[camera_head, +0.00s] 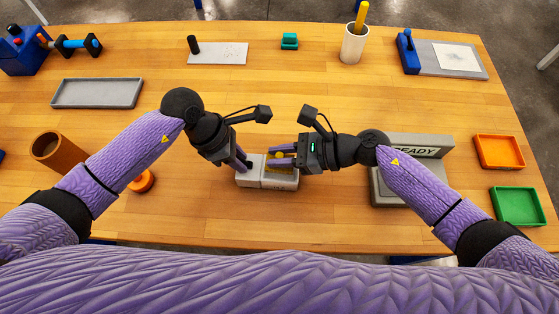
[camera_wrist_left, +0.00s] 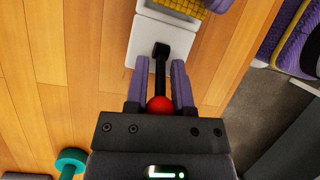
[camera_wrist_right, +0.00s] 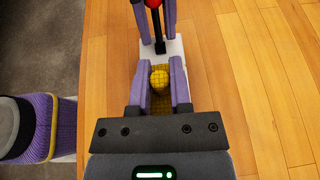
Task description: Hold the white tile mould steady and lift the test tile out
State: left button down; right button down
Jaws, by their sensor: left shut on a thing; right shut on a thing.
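The white tile mould (camera_head: 252,180) stands on the table between my grippers. A black handle (camera_wrist_left: 160,62) with a red ball (camera_wrist_left: 160,105) rises from its left part. My left gripper (camera_head: 246,163) is shut on this handle at the red ball. The test tile (camera_wrist_right: 160,103) is yellow with a dark grid and has a yellow knob (camera_wrist_right: 159,79). It is at the mould's right part; the tile also shows in the left wrist view (camera_wrist_left: 186,5). My right gripper (camera_head: 270,159) is shut on the knob. Its fingers hide the tile's sides, and I cannot tell whether it sits fully down.
A grey stand marked READY (camera_head: 412,151) is just right of the mould. An orange tray (camera_head: 498,166) and a green tray (camera_head: 518,220) lie at the far right. An orange disc (camera_head: 141,181) and a brown cup (camera_head: 58,152) are on the left.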

aim_at(280, 155)
notch_tip(280, 155, up, 6)
jog(key=shift+r, duration=0.15)
pick_arm(q)
jog(key=shift+c, duration=2)
grip_release()
jog(key=v, duration=1.2)
